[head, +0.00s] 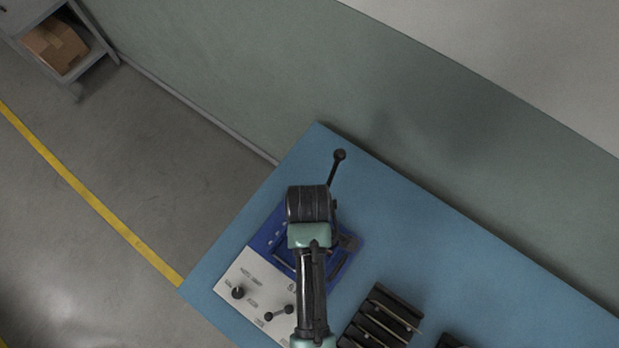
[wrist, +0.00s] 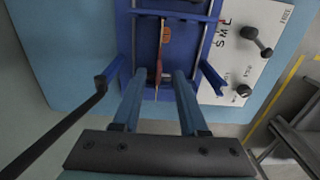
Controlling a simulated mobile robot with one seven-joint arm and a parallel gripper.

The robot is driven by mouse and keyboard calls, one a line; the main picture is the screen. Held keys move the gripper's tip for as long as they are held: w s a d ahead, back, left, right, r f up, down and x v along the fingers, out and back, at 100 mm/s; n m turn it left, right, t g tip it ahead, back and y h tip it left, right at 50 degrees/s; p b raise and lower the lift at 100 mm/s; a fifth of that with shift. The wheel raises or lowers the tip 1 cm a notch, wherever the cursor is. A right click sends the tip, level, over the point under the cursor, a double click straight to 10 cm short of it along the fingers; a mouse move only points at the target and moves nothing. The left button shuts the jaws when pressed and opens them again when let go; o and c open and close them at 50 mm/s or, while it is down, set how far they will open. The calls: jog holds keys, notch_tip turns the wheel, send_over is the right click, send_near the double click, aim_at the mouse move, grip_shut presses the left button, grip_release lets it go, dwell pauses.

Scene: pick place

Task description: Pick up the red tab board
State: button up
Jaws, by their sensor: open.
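The red tab board (wrist: 159,62) shows in the wrist view as a thin, nearly edge-on strip with a reddish patch near its upper end. It stands within a blue fixture (wrist: 146,38), which also shows in the head view (head: 264,237). My gripper (wrist: 158,78) is open, with one finger on each side of the board's lower part. A gap shows on both sides, so I see no grip on it. In the head view my arm covers the board and most of the fixture's middle.
A white panel (head: 249,294) with black knobs adjoins the fixture. A black lever with a ball knob (head: 339,156) rises beside it, close to my gripper. A dark slotted rack (head: 382,318) stands to the right on the blue table (head: 450,255). The table's far right is clear.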

jog(key=shift+f, duration=2.55)
grip_shut()
